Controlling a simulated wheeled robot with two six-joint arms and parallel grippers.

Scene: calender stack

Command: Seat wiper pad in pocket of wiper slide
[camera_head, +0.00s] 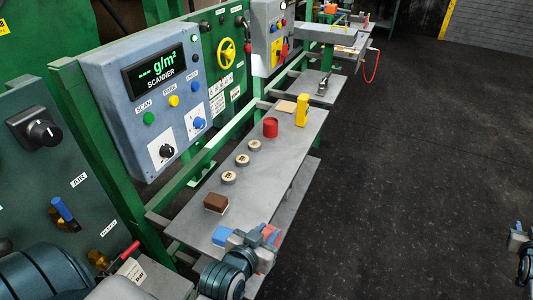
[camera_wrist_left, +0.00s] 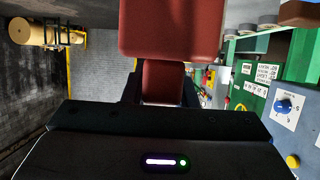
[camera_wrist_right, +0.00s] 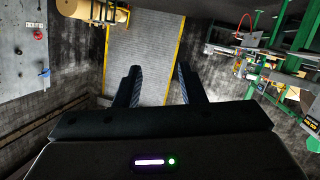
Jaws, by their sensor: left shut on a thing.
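My left gripper (camera_wrist_left: 162,92) is shut on a dark red block (camera_wrist_left: 170,30). A narrower part of the block sits between the fingers and a wider part extends beyond them. In the head view the red block (camera_head: 270,234) shows at the gripper, over the near end of the grey shelf. A blue piece (camera_head: 221,236) shows just left of the gripper; I cannot tell whether it lies on the shelf. My right gripper (camera_wrist_right: 158,88) is open and empty, away from the shelf. I cannot make out a wiper slide or its pocket for certain.
The grey shelf (camera_head: 258,183) carries a brown block (camera_head: 215,202) with a pale base, several round discs (camera_head: 242,160), a red cylinder (camera_head: 270,128) and a yellow block (camera_head: 302,110). The scanner panel (camera_head: 150,90) stands left of the shelf. The dark floor (camera_head: 420,150) at right is clear.

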